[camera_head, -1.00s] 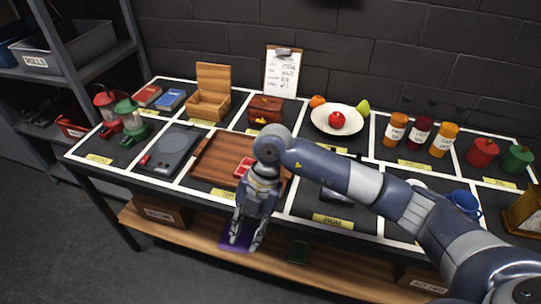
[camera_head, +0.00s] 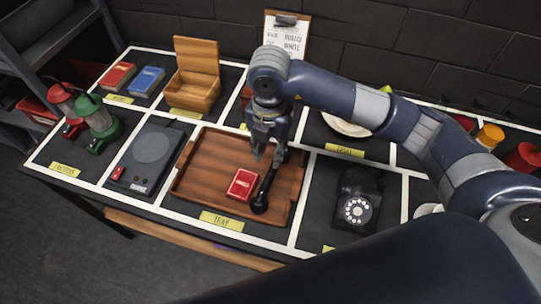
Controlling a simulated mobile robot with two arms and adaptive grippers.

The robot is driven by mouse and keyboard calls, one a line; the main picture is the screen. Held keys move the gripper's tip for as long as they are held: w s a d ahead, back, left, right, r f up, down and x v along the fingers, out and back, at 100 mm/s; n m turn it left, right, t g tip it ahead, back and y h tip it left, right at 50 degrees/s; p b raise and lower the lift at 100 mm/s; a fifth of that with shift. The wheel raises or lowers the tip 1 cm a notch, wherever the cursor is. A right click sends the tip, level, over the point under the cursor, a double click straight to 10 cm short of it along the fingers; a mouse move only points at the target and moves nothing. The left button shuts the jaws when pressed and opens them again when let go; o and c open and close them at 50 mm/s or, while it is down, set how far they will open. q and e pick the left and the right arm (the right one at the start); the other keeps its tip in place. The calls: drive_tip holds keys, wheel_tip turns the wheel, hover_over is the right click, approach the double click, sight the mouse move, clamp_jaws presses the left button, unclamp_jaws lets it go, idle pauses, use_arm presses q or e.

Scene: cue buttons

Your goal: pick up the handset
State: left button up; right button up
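The black handset (camera_head: 265,190) lies slanted at the right side of the wooden tray (camera_head: 198,178), its near round end by the tray's front. The black telephone (camera_head: 357,208) with a white dial stands in the square to the right. My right gripper (camera_head: 268,157) points down over the back right of the tray, its two fingers apart. The handset's far end is just below the fingers, and I cannot tell whether they touch it. No hold on it shows. My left gripper is not in view.
A red box (camera_head: 242,184) lies in the tray just left of the handset. A dark flat device (camera_head: 148,160) is left of the tray. A wooden box (camera_head: 196,85) and lanterns (camera_head: 98,120) stand further left. My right arm covers the back right.

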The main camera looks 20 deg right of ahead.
hover_over(271, 171)
drive_tip(key=s, duration=0.1)
drive_tip(key=f, duration=0.2)
drive_tip(key=f+p, duration=0.1)
drive_tip(key=f, duration=0.1)
drive_tip(key=shift+s+a+f, duration=0.1)
drive_tip(key=shift+a, duration=0.25)
drive_tip(key=shift+f, duration=0.3)
drive_tip(key=shift+w+d+f, duration=0.15)
drive_tip(key=shift+w+f, duration=0.1)
drive_tip(key=shift+f, duration=0.1)
drive_tip(key=f+p, duration=0.2)
drive_tip(key=f, duration=0.1)
drive_tip(key=shift+w+d+f, duration=0.15)
drive_tip(key=shift+d+f, duration=0.05)
drive_tip(key=shift+f, duration=0.45)
drive_tip(key=shift+w+f, duration=0.1)
drive_tip(key=shift+f, duration=0.05)
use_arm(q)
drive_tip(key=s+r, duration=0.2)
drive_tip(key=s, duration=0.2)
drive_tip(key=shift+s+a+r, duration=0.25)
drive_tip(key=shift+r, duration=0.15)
use_arm(e)
clamp_jaws()
